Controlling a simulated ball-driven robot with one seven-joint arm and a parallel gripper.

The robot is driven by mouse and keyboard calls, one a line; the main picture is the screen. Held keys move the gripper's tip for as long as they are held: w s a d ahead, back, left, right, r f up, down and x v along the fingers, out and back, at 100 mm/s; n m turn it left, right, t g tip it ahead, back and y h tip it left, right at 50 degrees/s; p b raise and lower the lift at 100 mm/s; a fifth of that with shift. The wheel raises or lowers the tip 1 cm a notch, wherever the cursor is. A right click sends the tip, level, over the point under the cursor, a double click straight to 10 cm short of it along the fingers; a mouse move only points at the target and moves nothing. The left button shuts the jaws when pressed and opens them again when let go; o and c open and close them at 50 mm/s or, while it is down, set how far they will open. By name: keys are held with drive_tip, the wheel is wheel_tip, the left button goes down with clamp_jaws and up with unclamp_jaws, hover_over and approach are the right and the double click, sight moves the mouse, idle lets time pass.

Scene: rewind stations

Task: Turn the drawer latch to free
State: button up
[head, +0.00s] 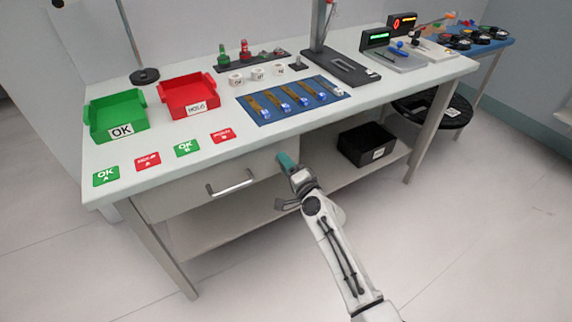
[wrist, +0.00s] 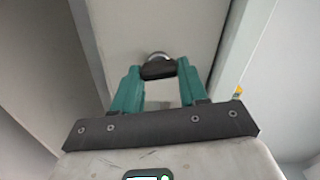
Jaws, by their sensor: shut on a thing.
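The drawer (head: 175,201) is under the left part of the workbench and looks closed, with a metal bar handle (head: 232,184) on its front. My gripper (head: 286,161) is at the right end of the drawer front, just below the bench top. In the wrist view its two green fingers are closed around the dark latch knob (wrist: 158,69), with a light metal collar behind it. The fingertips hide the knob's sides, and I cannot tell which way the latch is turned. In the head view my gripper hides the latch.
The bench top (head: 218,150) overhangs just above my gripper. It bears a green bin (head: 116,117), a red bin (head: 187,96) and a blue mat (head: 262,118). A black bin (head: 367,144) stands on the lower shelf to the right. The floor in front is clear.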

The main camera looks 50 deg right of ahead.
drive_tip(key=shift+f+m, duration=0.1)
drive_tip(key=shift+m, duration=1)
drive_tip(key=o, duration=1.1)
drive_tip(key=shift+c, duration=0.2)
drive_tip(key=v, duration=1)
drive_tip(key=shift+s, duration=0.4)
